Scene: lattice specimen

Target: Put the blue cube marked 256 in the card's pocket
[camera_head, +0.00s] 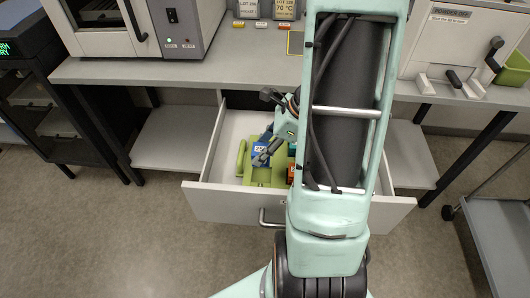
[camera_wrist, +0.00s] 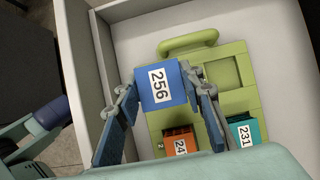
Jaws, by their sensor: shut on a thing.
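The blue cube marked 256 (camera_wrist: 159,86) is held between the two fingers of my gripper (camera_wrist: 162,110) in the wrist view. In the head view the blue cube (camera_head: 260,148) shows over the open drawer, partly hidden by my gripper (camera_head: 266,150). The green card (camera_wrist: 232,101) lies in the drawer under the cube, with a handle at its far end. An empty square pocket (camera_wrist: 222,74) shows at its upper right. An orange cube marked with digits starting 24 (camera_wrist: 180,143) and a teal cube marked 231 (camera_wrist: 243,132) sit in the card's nearer part. The cube hides the card's upper left.
The open drawer (camera_head: 398,206) has raised walls around the card; its left wall (camera_wrist: 88,65) is close to my gripper. A grey bench (camera_head: 130,72) with machines stands above the drawer. Bare drawer floor (camera_wrist: 285,60) shows right of the card.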

